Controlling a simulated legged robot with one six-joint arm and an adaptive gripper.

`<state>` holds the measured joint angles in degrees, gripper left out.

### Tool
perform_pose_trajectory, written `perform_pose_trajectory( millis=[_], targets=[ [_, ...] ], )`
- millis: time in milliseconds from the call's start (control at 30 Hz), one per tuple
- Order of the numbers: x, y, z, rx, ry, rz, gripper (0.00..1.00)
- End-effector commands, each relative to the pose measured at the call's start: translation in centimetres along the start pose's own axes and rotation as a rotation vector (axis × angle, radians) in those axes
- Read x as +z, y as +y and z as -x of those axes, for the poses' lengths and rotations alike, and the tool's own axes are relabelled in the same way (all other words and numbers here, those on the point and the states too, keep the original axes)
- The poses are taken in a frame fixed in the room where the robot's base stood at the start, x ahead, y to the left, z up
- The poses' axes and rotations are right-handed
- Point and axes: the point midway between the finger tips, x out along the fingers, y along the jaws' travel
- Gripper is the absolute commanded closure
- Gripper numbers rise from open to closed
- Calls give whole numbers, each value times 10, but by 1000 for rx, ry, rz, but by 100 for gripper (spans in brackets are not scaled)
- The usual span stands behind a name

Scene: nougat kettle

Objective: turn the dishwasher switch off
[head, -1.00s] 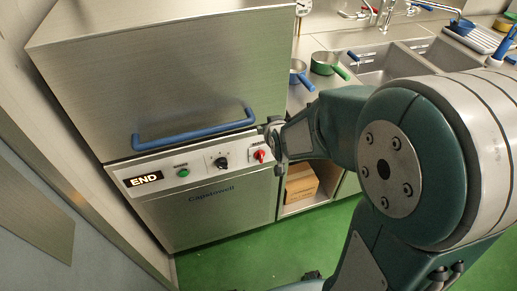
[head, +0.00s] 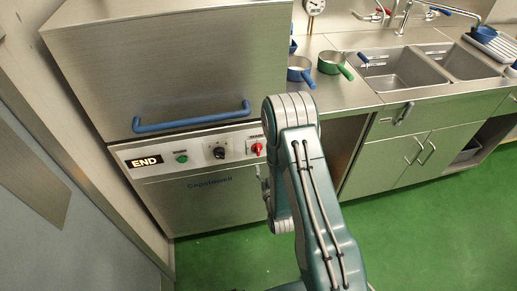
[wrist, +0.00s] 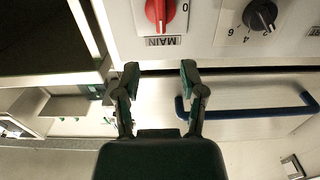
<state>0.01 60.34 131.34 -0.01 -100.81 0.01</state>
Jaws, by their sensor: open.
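The dishwasher (head: 200,205) stands at the left in the head view, with a lit END display on its front panel (head: 195,150). Its red switch (head: 257,148) is at the panel's right end, close beside my arm. In the wrist view the red switch (wrist: 160,12) is partly cut off by the top edge, with an upside-down MAIN label and a 0 to its right; its handle lies upright in the picture. My gripper (wrist: 160,68) is open and empty, its fingertips apart from the switch and below it in that picture. The head view hides the fingers behind my arm.
A black knob (head: 219,152) and a green button (head: 181,157) share the panel. A blue handle (head: 192,119) crosses the hood above. Blue (head: 300,70) and green (head: 335,63) pans stand on the counter beside the sink (head: 400,70). The green floor (head: 420,240) is clear.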

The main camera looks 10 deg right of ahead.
Motion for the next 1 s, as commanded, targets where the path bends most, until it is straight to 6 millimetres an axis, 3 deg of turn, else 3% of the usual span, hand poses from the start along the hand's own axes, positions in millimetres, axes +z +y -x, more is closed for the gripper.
perform_pose_trajectory(
  millis=[100, 233, 700, 1000],
  targets=[
    [4, 0, 2, 0, 16, 0, 47],
    [3, -1, -10, 0, 21, 1, 47],
    [1, 1, -90, 0, 19, -1, 47],
    [1, 0, -105, 0, 16, 0, 47]
  ],
)
